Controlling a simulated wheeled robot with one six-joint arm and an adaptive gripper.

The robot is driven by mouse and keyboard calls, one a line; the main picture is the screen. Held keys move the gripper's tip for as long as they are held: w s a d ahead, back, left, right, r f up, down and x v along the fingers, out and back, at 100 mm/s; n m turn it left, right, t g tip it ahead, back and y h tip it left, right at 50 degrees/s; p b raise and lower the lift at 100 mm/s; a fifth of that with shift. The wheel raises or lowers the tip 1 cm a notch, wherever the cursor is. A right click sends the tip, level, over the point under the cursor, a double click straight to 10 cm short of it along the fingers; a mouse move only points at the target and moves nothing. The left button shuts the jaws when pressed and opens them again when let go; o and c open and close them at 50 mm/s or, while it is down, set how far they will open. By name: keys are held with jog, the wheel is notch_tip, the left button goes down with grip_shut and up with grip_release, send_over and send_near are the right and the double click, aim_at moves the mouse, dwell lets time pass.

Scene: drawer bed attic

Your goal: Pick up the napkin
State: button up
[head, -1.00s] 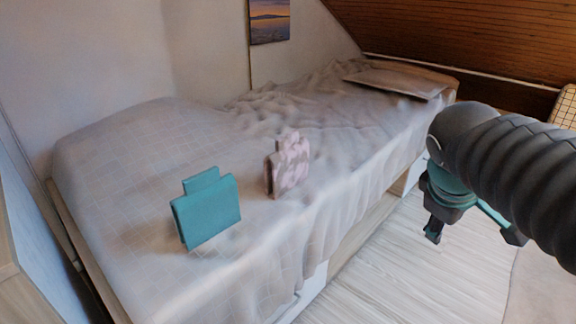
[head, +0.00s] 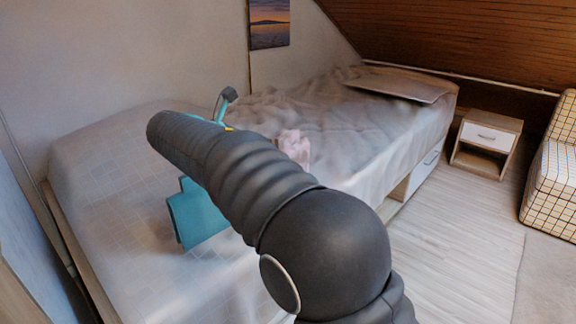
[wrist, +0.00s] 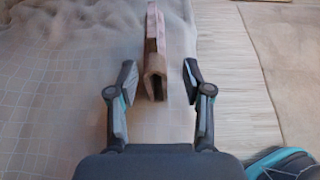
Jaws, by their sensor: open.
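The pink patterned folded cloth, which looks like a napkin (head: 294,145), stands upright on the bed, its lower part hidden by my arm in the head view. In the wrist view this napkin (wrist: 154,82) is seen on edge, brown-pink, its near end lying between my fingertips in the picture. My gripper (wrist: 160,68) is open, a finger on each side with gaps; I cannot tell its height above the cloth. In the head view my arm hides most of the gripper.
The bed (head: 95,165) has a rumpled cover and a pillow (head: 400,84) at its far end. A small nightstand (head: 487,140) and a checked seat (head: 555,175) stand at the right. The wooden floor (head: 450,215) beside the bed is clear.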

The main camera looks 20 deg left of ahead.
aim_at(285, 141)
jog(key=x, duration=0.7)
jog(key=shift+w+a+f+b, duration=0.2)
jog(key=shift+w+b, duration=0.1)
jog(key=shift+w, duration=0.15)
jog(key=shift+x, duration=2.85)
jog(key=shift+a+r, duration=0.15)
jog(key=shift+a, duration=0.1)
grip_shut()
